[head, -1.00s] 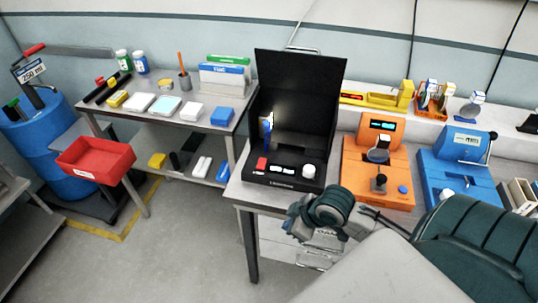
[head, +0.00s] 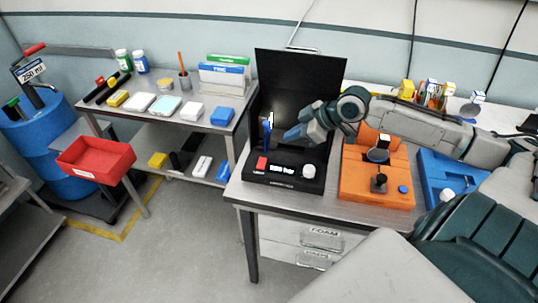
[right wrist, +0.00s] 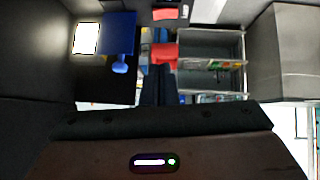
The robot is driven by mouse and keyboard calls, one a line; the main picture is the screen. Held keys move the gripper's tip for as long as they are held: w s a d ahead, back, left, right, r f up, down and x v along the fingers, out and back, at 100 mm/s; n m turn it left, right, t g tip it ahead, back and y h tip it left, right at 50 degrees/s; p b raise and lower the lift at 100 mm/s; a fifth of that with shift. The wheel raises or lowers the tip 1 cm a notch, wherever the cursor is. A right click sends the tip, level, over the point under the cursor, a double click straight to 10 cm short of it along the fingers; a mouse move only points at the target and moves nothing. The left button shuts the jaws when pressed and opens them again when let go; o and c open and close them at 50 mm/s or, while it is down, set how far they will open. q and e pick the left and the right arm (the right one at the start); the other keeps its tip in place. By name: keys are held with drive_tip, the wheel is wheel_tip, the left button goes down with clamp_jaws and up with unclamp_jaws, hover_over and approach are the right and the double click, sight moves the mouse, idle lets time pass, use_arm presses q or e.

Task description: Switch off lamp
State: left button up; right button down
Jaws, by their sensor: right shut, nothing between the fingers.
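The lamp is a small bright white panel (head: 270,119) on a blue upright holder inside a black station (head: 287,180) with a tall black back screen. It is lit in the head view, and a bright square (right wrist: 87,38) beside a blue plate (right wrist: 117,35) shows in the right wrist view. The station's front has a red button (head: 262,163), a lit display (head: 289,169) and a white knob (head: 309,171). My right gripper (head: 290,136) is shut and empty, held above the station just right of the lamp, apparently not touching it. My left gripper is not in view.
An orange device (head: 372,182) and a blue device (head: 440,172) stand right of the station. A shelf table (head: 150,117) with several small boxes is at the left. A red bin (head: 98,160) hangs by a blue drum (head: 60,130). The floor in front is clear.

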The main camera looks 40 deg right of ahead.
drive_tip(key=shift+w+f, duration=0.1)
drive_tip(key=shift+f, duration=0.05)
drive_tip(key=p, duration=0.3)
hover_over(261, 159)
drive_tip(key=s+d, duration=0.1)
drive_tip(key=s, duration=0.2)
drive_tip(key=f, duration=0.6)
drive_tip(key=shift+w+f, duration=0.2)
drive_tip(key=shift+f, duration=0.15)
drive_tip(key=f, duration=0.1)
drive_tip(key=f+p, duration=0.1)
drive_tip(key=f, duration=0.1)
drive_tip(key=shift+w+d+f, duration=0.1)
drive_tip(key=shift+d, duration=0.1)
drive_tip(key=shift+f, duration=0.45)
drive_tip(key=shift+f, duration=0.1)
